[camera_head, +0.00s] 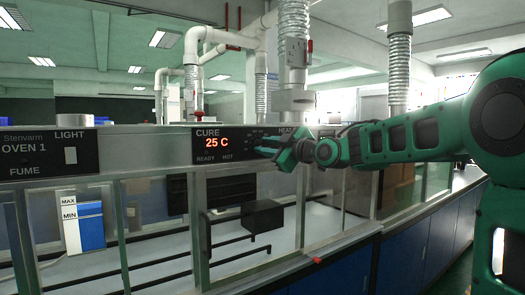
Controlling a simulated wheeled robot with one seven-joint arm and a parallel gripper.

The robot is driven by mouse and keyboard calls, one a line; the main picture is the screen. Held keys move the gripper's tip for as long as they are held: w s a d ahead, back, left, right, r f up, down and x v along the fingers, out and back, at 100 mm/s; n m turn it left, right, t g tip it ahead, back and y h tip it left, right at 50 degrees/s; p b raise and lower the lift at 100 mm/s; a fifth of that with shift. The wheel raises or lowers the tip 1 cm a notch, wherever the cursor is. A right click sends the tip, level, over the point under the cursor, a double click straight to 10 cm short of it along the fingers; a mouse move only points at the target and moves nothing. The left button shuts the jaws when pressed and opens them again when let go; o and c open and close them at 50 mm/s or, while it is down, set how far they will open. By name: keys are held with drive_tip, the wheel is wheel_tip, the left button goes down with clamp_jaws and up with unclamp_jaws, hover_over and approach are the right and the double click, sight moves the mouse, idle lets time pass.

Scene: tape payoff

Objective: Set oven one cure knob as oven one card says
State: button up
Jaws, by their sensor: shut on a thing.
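The oven one control panel (224,154) has a black face with the word CURE and a red display (217,142) reading 25 C. READY and HOT labels sit below the display. My green gripper (262,147) reaches in from the right to the panel, just right of the display. It is shut on the cure knob, which is mostly hidden behind the fingers. I cannot read the knob's pointer or the marks around it. I cannot make out the oven one card in this view.
The OVEN 1 label panel (35,152) with a LIGHT switch (70,155) is at left. Glass sash panes and frames stand below the panel. A blue and white MAX/MIN gauge (84,222) and a black box (265,215) show there. Blue cabinets (400,255) run along the right.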

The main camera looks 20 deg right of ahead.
drive_tip(key=shift+a+f, duration=0.1)
drive_tip(key=shift+f+m+t+h, duration=0.15)
drive_tip(key=shift+m+t+h, duration=0.2)
drive_tip(key=shift+m, duration=5.9)
drive_tip(key=shift+f+m+t+h, duration=0.1)
drive_tip(key=shift+m+t+h, duration=0.25)
drive_tip(key=shift+m, duration=5.9)
drive_tip(key=o, duration=1)
drive_tip(key=shift+o, duration=0.2)
drive_tip(key=shift+r, duration=0.1)
